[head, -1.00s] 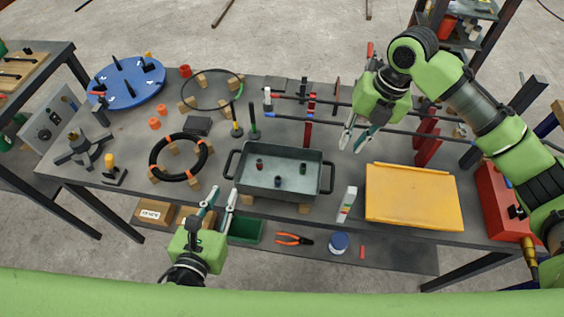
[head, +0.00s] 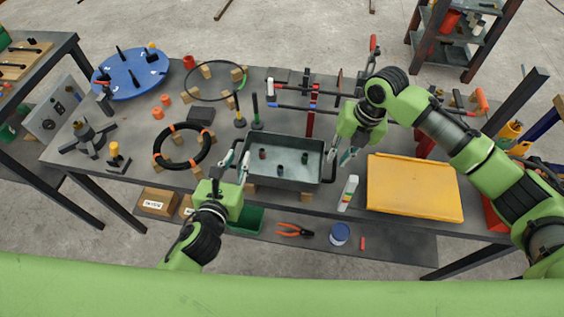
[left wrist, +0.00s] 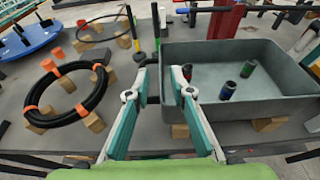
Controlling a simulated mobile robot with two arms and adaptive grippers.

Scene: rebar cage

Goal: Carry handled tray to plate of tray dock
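The grey handled tray (head: 300,181) sits on wooden blocks at the table's middle, with a dark handle at each end and several small canisters inside. My left gripper (head: 233,165) is open at the tray's left handle. In the left wrist view its fingers (left wrist: 158,84) are spread, with the tray (left wrist: 240,53) just to the right; the dark handle shows partly between the fingertips. My right gripper (head: 338,157) is open at the tray's right handle, which its fingers partly hide. A flat yellow plate (head: 412,188), possibly the dock's plate, lies to the right.
A black hose ring (head: 182,146) on blocks lies left of the tray. Posts (head: 256,112) and a rod rack (head: 311,112) stand behind it. A lower shelf holds pliers (head: 294,230) and a blue-lidded tin (head: 340,234).

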